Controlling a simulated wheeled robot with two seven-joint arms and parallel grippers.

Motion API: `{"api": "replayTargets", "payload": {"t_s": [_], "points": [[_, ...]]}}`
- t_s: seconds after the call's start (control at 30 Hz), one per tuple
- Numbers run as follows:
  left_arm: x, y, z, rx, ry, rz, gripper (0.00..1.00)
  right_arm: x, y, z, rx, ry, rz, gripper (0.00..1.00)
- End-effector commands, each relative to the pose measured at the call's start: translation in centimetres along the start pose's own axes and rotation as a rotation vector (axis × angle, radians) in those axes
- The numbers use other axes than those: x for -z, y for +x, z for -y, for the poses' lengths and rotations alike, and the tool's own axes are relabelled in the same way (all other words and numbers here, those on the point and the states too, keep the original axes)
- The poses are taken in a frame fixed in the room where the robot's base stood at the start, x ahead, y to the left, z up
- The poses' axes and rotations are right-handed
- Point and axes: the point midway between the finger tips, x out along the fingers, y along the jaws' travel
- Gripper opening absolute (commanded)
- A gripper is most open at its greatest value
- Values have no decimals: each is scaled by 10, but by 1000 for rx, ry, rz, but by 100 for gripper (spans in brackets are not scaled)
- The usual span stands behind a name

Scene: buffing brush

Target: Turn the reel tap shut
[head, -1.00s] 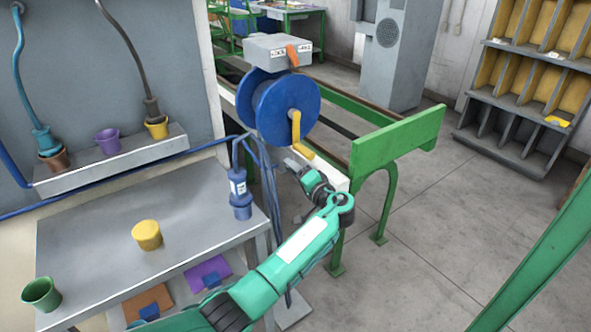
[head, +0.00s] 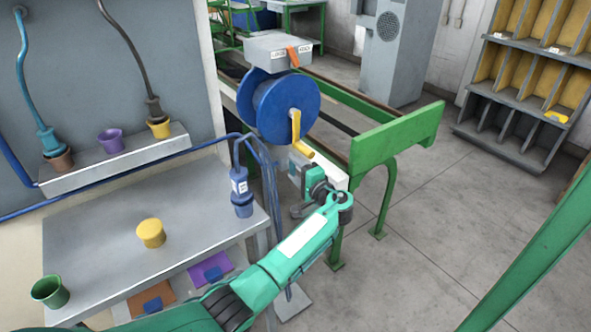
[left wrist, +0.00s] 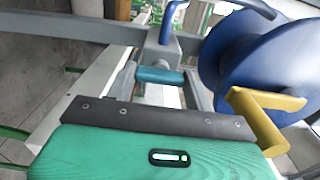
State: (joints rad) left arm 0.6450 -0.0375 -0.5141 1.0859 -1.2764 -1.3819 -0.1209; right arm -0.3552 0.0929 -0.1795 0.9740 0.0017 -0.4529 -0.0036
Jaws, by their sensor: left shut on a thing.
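The blue hose reel (head: 268,108) stands at the end of the green-framed bench, with a yellow crank (head: 297,130) on its side. In the left wrist view the reel (left wrist: 265,60) and yellow crank (left wrist: 262,115) are close on the right. A grey block with a bent blue pipe (left wrist: 170,22) stands ahead, apparently the reel tap. A short teal bar (left wrist: 160,75), seemingly its handle, lies between the fingers of my left gripper (left wrist: 163,85), which is shut on it. In the head view my left gripper (head: 300,190) is low beside the reel; the tap is largely hidden. My right gripper is not in view.
A grey box with an orange lever (head: 293,55) sits above the reel. Blue hoses hang left of my gripper, near a blue bottle-like fitting (head: 240,190) on the grey table (head: 100,240). The green bench end (head: 400,140) is close on the right. Open floor lies beyond.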

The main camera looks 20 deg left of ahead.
Motion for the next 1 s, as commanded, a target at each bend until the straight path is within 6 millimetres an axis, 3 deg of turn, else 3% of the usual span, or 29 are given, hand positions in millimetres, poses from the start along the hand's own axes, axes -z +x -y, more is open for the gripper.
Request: {"api": "replayTargets", "payload": {"t_s": [0.2, 0.23, 0.33, 0.73, 1.0], "points": [[0, -1, -2, -2, 3, -2, 30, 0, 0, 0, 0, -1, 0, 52], [0, -1, -2, -2, 3, -2, 57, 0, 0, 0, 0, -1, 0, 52], [0, -1, -1, -1, 3, -2, 75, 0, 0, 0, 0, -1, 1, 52], [1, -9, -1, 0, 0, -3, 75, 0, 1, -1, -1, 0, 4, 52], [1, -64, -4, -3, -1, -4, 75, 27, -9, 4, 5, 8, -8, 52]]}}
